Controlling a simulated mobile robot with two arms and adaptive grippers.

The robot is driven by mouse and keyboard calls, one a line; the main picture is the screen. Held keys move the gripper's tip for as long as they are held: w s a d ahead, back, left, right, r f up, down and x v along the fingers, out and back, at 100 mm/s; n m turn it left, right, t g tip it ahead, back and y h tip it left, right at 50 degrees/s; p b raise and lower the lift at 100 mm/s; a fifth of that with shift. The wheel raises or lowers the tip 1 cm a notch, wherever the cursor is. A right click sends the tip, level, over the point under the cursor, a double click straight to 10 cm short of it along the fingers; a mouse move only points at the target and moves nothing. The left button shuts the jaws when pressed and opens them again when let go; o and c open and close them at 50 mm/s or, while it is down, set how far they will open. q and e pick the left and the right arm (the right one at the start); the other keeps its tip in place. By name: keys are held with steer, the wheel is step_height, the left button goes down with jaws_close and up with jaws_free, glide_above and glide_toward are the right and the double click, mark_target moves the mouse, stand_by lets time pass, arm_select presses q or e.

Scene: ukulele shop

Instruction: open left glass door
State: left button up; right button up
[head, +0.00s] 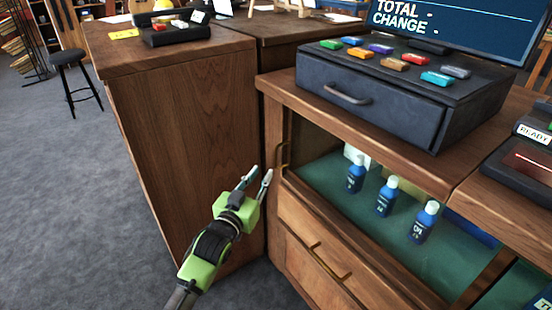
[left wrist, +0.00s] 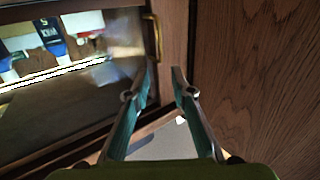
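The left glass door (head: 340,199) is in the front of the wooden counter, with a dark green shelf and blue bottles showing through it. It looks shut. Its brass handle (head: 283,155) is upright on the door's left edge, and it also shows in the left wrist view (left wrist: 153,37). My left gripper (head: 258,178) is open and empty, just left of and slightly below the handle in the head view. In the left wrist view my two fingertips (left wrist: 163,70) are apart, near the handle's lower end. I cannot tell whether they touch it. My right gripper is not in view.
Below the door is a wooden drawer (head: 306,248) with a brass pull. A black cash drawer (head: 400,102) with several coloured blocks stands on the counter. A wooden side panel (head: 185,150) stands close on the left.

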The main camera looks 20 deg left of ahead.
mark_target(276, 166)
arm_select(q)
steer(key=shift+w+d+f+b, duration=0.15)
steer(key=shift+w+b, duration=0.25)
steer(key=shift+w, duration=1.65)
steer(key=shift+w+d+r+b, duration=0.1)
steer(key=shift+w+b, duration=0.3)
steer(key=shift+w, duration=1.7)
steer(key=shift+w+d+f+b, duration=0.15)
steer(key=shift+w+b, duration=0.25)
steer(key=shift+w, duration=1.65)
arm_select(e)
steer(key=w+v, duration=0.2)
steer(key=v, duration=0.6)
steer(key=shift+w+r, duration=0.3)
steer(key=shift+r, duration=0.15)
arm_select(q)
steer(key=shift+r, duration=0.15)
